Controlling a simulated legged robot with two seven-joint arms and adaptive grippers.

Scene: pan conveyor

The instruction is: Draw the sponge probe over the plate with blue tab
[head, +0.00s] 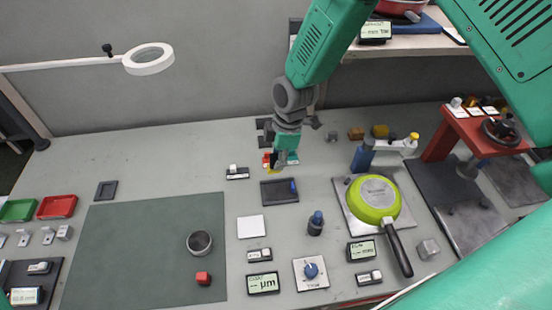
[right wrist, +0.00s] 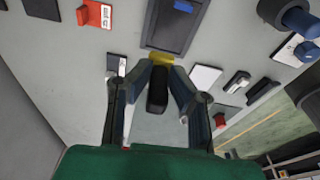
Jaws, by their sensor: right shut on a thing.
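The plate with blue tab (head: 273,194) is a dark, framed rectangle lying flat on the bench, its blue tab at the right end. It also shows in the right wrist view (right wrist: 172,27), beyond my fingers. My right gripper (head: 281,161) is just behind the plate in the head view. In the right wrist view, its fingers are shut on the sponge probe (right wrist: 157,92), a black handle with a yellow sponge end. The yellow end overlaps the plate's near edge there; I cannot tell whether they touch. My left gripper is not in view.
A white square (head: 250,226) and a dark knob post (head: 316,222) stand in front of the plate. A green pan (head: 374,198) is to the right, its handle pointing forward. A large green mat (head: 140,250) lies left, with a metal cup (head: 199,243) and a red block (head: 203,278).

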